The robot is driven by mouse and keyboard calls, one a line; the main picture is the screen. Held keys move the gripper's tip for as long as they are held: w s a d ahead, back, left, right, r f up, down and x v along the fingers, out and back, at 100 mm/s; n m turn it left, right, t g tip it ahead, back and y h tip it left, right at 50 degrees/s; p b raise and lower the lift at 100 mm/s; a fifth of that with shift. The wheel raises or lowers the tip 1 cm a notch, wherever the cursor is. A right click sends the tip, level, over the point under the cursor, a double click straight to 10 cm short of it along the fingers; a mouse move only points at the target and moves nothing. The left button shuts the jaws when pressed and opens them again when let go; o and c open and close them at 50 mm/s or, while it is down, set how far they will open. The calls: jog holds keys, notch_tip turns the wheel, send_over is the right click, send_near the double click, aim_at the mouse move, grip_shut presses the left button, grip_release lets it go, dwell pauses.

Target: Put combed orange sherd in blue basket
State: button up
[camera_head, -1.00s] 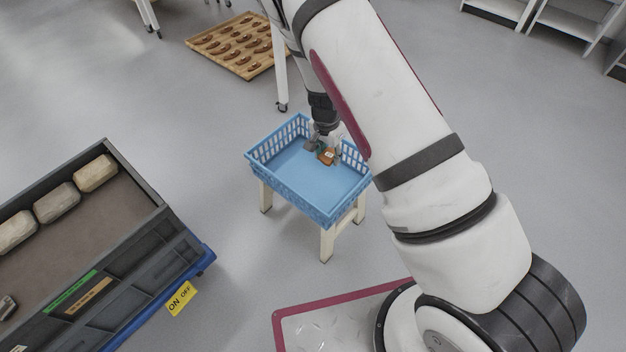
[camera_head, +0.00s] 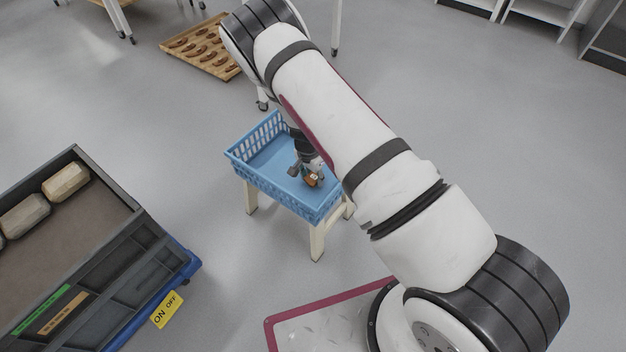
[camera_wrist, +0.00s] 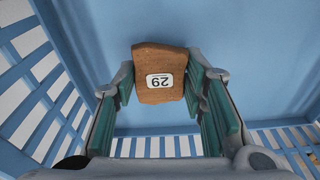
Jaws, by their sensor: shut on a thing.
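The orange sherd (camera_wrist: 160,66) with a white label reading 29 is between my gripper's fingers in the wrist view. My gripper (camera_wrist: 161,85) is shut on it, with green pads at its sides. Any combing on the sherd cannot be made out. The blue basket (camera_head: 237,160) stands on a cream stool, and its floor and slatted walls fill the wrist view (camera_wrist: 100,30). In the head view the gripper (camera_head: 311,174) and the sherd (camera_head: 314,181) are over the basket, toward its right side. The exact gap to the basket floor cannot be told.
A grey bin cart (camera_head: 100,262) with pale stone-like blocks (camera_head: 66,181) stands at the left. A wooden tray (camera_head: 205,47) of brown pieces lies on the floor at the back. The basket floor looks otherwise empty. Open grey floor surrounds the stool.

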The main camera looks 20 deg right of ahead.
jog(key=shift+f, duration=0.4)
jog(key=shift+f, duration=0.15)
jog(key=o, duration=1.2)
jog(key=shift+c, duration=0.2)
